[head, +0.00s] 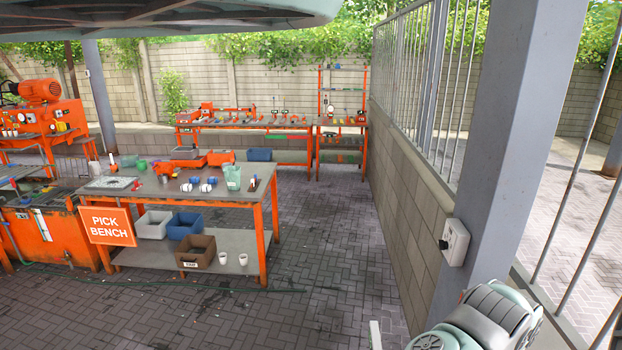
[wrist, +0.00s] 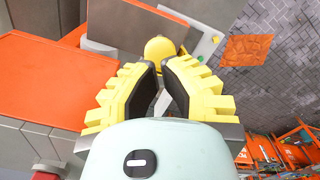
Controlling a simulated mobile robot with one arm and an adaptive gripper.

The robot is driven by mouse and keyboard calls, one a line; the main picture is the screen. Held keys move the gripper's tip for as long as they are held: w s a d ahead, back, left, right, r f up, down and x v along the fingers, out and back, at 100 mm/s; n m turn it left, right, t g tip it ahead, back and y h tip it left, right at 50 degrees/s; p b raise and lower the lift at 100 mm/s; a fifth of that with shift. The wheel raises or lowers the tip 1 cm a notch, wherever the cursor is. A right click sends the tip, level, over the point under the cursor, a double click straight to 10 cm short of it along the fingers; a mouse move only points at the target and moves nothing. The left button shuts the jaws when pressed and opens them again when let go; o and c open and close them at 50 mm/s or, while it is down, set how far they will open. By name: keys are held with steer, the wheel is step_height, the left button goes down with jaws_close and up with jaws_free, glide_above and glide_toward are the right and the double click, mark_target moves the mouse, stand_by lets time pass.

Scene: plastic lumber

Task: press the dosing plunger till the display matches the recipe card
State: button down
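In the wrist view, a rounded yellow knob (wrist: 160,47), which may be the dosing plunger, stands just beyond my fingertips, roughly in line with the gap between them. My gripper (wrist: 160,72) has yellow ribbed fingers with black pads; they are apart with nothing seen between them. I cannot tell how far the tips are from the knob. The knob's lower part is hidden by the fingers. A grey panel (wrist: 197,45) with a small green spot lies beside it. I cannot make out a display or a recipe card in either view. The head view does not show my gripper.
In the wrist view, an orange surface (wrist: 50,80) fills the left, and an orange patch (wrist: 246,50) lies on the paving. In the head view, the pick bench (head: 255,194) holds several items. A grey post (head: 505,140) and block wall stand right; paving between is clear.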

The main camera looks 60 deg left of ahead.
stand_by(0.4)
steer(key=shift+f+b, duration=1.7)
steer(key=shift+f, duration=0.9)
steer(key=shift+r, duration=0.1)
steer(key=shift+r+p, duration=2.75)
